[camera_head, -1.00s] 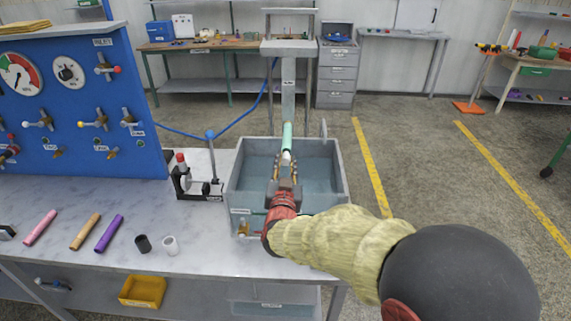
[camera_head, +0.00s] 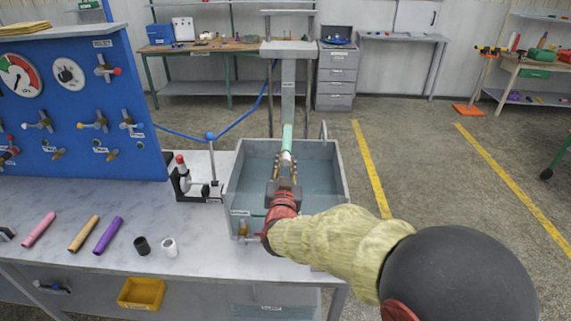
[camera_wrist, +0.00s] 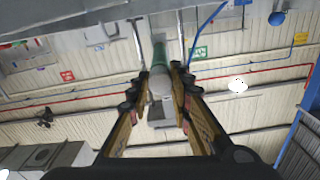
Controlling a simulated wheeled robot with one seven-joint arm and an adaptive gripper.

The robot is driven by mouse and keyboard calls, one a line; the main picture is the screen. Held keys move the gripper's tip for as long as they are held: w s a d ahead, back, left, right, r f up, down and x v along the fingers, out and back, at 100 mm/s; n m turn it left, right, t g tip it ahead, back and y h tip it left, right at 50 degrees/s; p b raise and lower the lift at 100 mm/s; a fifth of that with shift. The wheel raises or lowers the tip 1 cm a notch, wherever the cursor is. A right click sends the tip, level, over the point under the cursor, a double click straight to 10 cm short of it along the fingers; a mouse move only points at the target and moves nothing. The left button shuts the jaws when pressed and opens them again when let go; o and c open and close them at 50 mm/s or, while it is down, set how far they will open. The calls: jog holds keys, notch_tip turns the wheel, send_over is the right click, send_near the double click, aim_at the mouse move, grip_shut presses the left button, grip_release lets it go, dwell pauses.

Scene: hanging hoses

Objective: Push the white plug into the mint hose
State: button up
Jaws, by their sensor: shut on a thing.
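The mint hose (camera_head: 287,135) hangs over the grey basin with its lower end toward my gripper (camera_head: 285,168). In the wrist view the hose (camera_wrist: 158,54) stands straight beyond my fingertips. My gripper is shut on the white plug (camera_head: 287,156), which points up at the hose end. The plug (camera_wrist: 160,80) shows as a pale cylinder between the two fingers (camera_wrist: 160,92) in the wrist view. It lines up with the hose and looks to meet its end. I cannot tell whether any of it is inside.
The grey basin (camera_head: 234,190) of water lies below my gripper. A clamp stand (camera_head: 184,181) stands left of it. Pink (camera_head: 39,230), tan (camera_head: 84,234) and purple (camera_head: 108,236) hoses, a black (camera_head: 142,246) and a white (camera_head: 169,248) cylinder lie on the bench.

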jog(key=shift+w+r+b, duration=0.15)
jog(key=shift+w+b, duration=0.15)
jog(key=shift+w, duration=0.55)
dwell(1.1)
jog(key=o, duration=1.1)
jog(key=shift+w, duration=0.1)
jog(key=s, duration=1.2)
jog(key=shift+a, duration=0.15)
jog(key=shift+f, duration=0.25)
